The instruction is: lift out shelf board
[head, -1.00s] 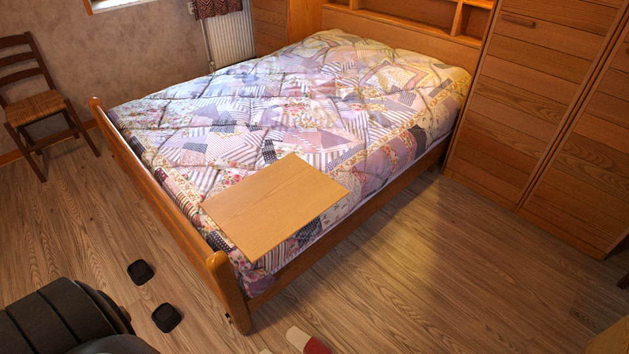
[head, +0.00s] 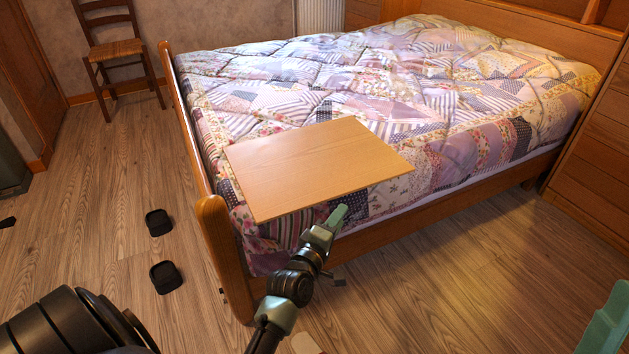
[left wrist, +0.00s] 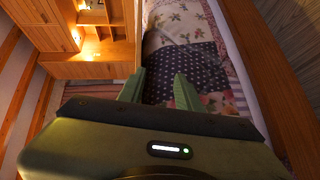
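The shelf board (head: 315,165) is a flat, light-wood panel lying on the patchwork quilt near the bed's foot corner. My left gripper (head: 335,216) is at the board's front edge, above the side of the bed. In the left wrist view its two green fingers (left wrist: 158,90) stand apart, so it is open. The board (left wrist: 138,35) shows there nearly edge-on as a thin strip by the left finger; I cannot tell whether it touches. A green part at the lower right of the head view looks like my right gripper (head: 605,325); its fingertips are not clear.
The bed's wooden footboard (head: 192,150) and side rail (head: 440,205) border the quilt (head: 480,90). Wooden cabinets (head: 597,150) stand at the right. A chair (head: 112,50) is at the back left. Two small black objects (head: 160,250) lie on the floor. Floor right of the bed is clear.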

